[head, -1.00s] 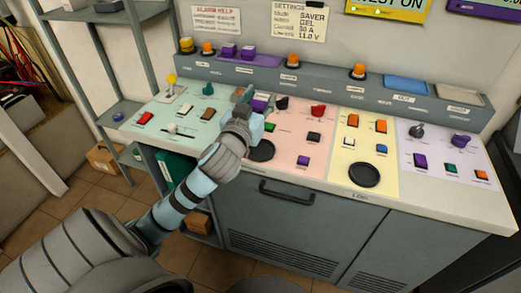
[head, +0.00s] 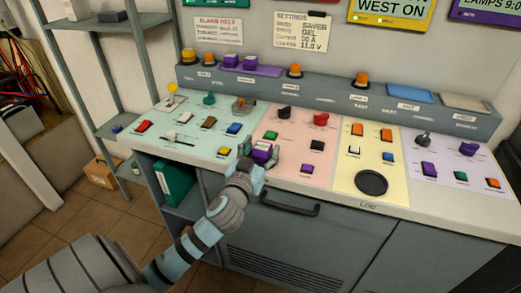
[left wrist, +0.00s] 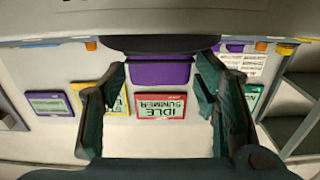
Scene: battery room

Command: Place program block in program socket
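A purple block (head: 263,152) with a pale top is in my left gripper (head: 258,157), over the front left part of the pink panel. The left wrist view shows the purple block (left wrist: 160,72) between the two dark green fingers. The gripper and block cover the spot where a black disc sat on the pink panel. Whether the block touches the panel is unclear. Two more purple blocks (head: 240,61) stand on the purple tray (head: 265,71) on the back ledge. I cannot tell which part is the program socket. My right gripper is out of view.
Around the block are a green button (head: 269,139), a red knob (head: 320,118), a black button (head: 317,145) and a purple button (head: 307,171). The yellow panel has a black disc (head: 371,182). A black handle (head: 290,207) sticks out below the counter edge.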

